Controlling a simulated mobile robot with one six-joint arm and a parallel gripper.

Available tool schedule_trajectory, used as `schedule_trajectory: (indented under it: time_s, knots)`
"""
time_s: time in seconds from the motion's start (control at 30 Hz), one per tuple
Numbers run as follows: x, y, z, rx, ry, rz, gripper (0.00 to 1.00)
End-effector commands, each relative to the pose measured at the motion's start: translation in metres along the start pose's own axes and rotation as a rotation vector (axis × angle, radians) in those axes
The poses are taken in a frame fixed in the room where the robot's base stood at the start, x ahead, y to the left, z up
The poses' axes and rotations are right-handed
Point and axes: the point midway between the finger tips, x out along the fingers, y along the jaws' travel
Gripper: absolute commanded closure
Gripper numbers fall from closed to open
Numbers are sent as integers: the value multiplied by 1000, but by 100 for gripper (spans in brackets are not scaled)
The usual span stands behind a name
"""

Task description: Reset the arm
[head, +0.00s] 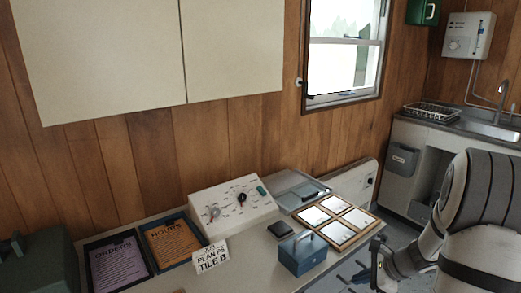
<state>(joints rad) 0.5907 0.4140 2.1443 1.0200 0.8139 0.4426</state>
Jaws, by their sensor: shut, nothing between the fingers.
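My arm stands at the right of the head view, bent, with its light links in front of the sink corner. My gripper (369,268) is at its lower left end, just right of the desk's front right part. It is small and dark in this view. It is shut and holds nothing. It appears apart from the things on the desk.
The desk bears an orders tray (118,262), an hours tray (172,243), a sloped control panel (233,208), a plan sign (211,257), a blue box with a handle (302,254) and a framed tile board (353,219). Wall cupboards (235,50) hang above.

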Motion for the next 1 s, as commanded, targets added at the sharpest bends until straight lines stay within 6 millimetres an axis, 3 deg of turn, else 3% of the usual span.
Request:
schedule_trajectory:
  time_s: [0.03,0.1,0.3,0.43,0.6,0.7,0.83,1.0]
  knots:
    - [-20,5,37,-126,13,35,100]
    - [-37,19,72,-298,32,91,100]
    - [-90,65,153,-785,96,241,100]
    - [-126,96,191,-1093,144,333,100]
    - [-173,130,222,-1472,223,442,100]
    - [-194,145,232,-1646,266,492,100]
    - [-212,155,236,-1791,309,536,100]
    - [-218,159,237,-1854,329,558,100]
